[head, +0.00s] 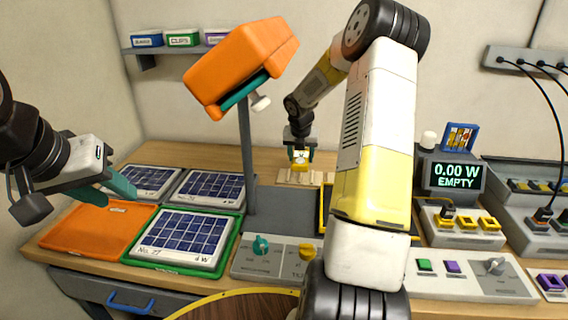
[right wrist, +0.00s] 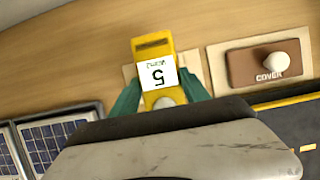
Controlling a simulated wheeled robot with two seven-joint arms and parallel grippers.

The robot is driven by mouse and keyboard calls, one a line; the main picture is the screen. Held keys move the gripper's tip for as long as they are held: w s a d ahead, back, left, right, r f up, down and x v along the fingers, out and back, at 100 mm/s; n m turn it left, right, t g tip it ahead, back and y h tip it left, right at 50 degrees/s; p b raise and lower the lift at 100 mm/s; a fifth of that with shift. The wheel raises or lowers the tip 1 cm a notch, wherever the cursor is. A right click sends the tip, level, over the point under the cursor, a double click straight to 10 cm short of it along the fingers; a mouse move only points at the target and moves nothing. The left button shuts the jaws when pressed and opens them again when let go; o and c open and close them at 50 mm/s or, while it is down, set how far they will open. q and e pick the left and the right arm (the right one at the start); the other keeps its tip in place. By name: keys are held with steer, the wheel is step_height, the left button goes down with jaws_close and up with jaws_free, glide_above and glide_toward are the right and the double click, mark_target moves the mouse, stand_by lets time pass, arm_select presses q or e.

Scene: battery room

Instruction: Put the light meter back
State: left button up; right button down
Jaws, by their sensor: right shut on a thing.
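The light meter (right wrist: 155,75) is a small yellow device with a white display reading 5. In the right wrist view it lies between the teal fingers of my right gripper (right wrist: 160,98), which is shut on it. A cream pad (right wrist: 207,68) shows around and under the meter; I cannot tell whether the meter touches it. In the head view the yellow meter (head: 299,158) shows at the back of the bench under my right gripper (head: 299,150). My left gripper (head: 108,190) is open and empty above the orange panel at the left.
A brown block marked COVER (right wrist: 262,64) with a white knob sits on a pad right of the meter. An orange lamp head (head: 240,65) stands on a post. A display (head: 457,177) reads 0.00 W EMPTY.

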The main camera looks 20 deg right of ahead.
mark_target(300, 176)
steer(key=shift+f, duration=2.55)
steer(key=shift+f, duration=0.1)
steer(key=c, duration=0.5)
jaws_free()
steer(key=v, duration=1.2)
